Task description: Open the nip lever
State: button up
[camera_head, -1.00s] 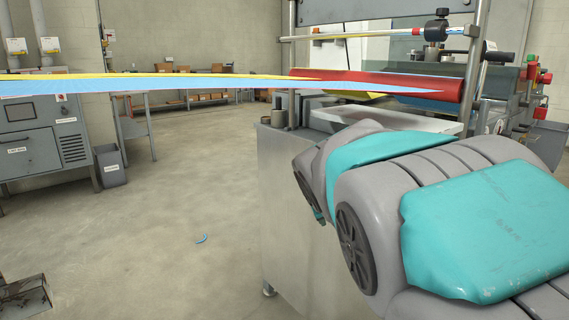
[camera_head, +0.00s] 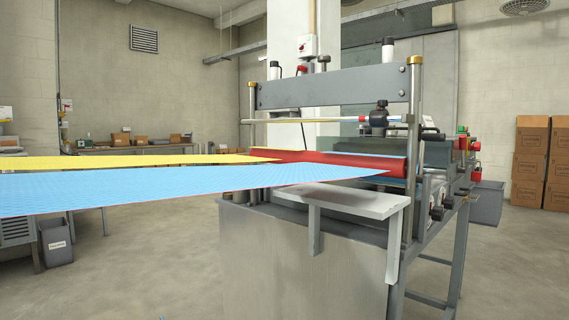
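The machine with the red roller (camera_head: 390,168) stands right of centre. Above the roller, a horizontal rod (camera_head: 300,121) runs across the frame and carries a black clamp-like part (camera_head: 379,118) near the right post. A dark handle (camera_head: 432,134) sticks out just right of that post. I cannot tell which of these parts is the nip lever, nor whether it is open or closed. A blue web (camera_head: 180,187) and a yellow web (camera_head: 130,162) stretch from the left to the roller.
A white shelf (camera_head: 345,202) juts from the machine's front, below the roller. Red and green buttons (camera_head: 466,144) sit at its right end. A grey bin (camera_head: 487,203) and stacked cartons (camera_head: 531,165) stand at the right. Floor is clear at the lower left and right.

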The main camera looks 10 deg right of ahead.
aim_at(461, 169)
jog(key=z, duration=1.25)
jog(key=i+l, duration=0.15)
jog(key=i, duration=0.3)
jog(key=i+l+u, duration=0.15)
jog(key=i, duration=0.35)
jog(key=j, duration=0.1)
